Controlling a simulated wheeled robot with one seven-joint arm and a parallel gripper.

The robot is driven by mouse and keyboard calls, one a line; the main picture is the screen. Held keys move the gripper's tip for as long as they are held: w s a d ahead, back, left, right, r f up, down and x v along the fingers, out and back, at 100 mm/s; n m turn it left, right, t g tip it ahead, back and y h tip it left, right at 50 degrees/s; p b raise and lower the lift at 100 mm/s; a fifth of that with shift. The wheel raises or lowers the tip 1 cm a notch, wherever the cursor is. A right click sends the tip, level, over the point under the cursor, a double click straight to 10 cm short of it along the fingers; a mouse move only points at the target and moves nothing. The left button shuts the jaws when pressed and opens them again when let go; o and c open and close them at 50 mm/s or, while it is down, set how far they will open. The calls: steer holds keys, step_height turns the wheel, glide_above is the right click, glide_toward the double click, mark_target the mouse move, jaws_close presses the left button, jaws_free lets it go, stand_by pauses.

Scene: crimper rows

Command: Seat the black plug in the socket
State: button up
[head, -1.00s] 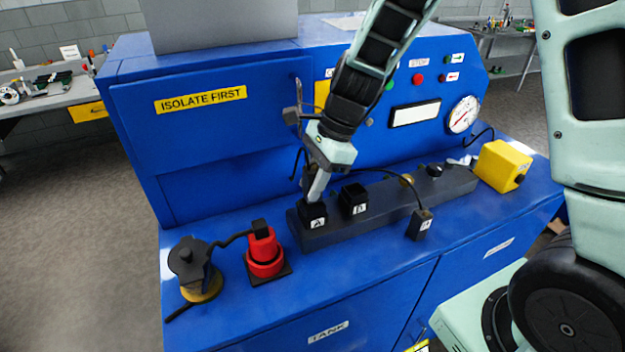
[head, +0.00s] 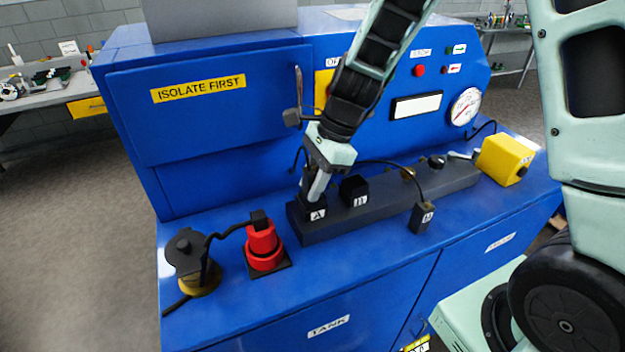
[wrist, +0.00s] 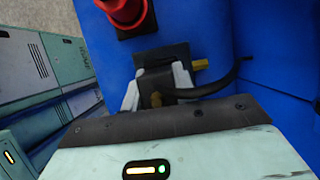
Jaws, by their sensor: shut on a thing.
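My gripper (head: 318,188) points down at the left end of the dark rail on the blue bench, directly above the black block marked A (head: 313,210). In the wrist view my gripper (wrist: 157,88) is shut on the black plug (wrist: 155,82), and a black cable runs from it to the right. A wider black block (wrist: 162,56) lies just beyond the fingers. The plug's lower end and its contact with block A are hidden, so I cannot tell whether it is seated.
A second black block (head: 355,190) stands just right on the rail (head: 390,205). A red connector (head: 263,246) and a black-topped fitting (head: 190,255) stand left. A yellow box (head: 505,160) is at right.

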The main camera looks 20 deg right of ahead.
steer(key=o, duration=1.2)
steer(key=shift+c, duration=0.2)
steer(key=b+v, duration=0.2)
steer(key=v, duration=1.5)
steer(key=shift+r, duration=0.2)
steer(key=shift+d, duration=0.1)
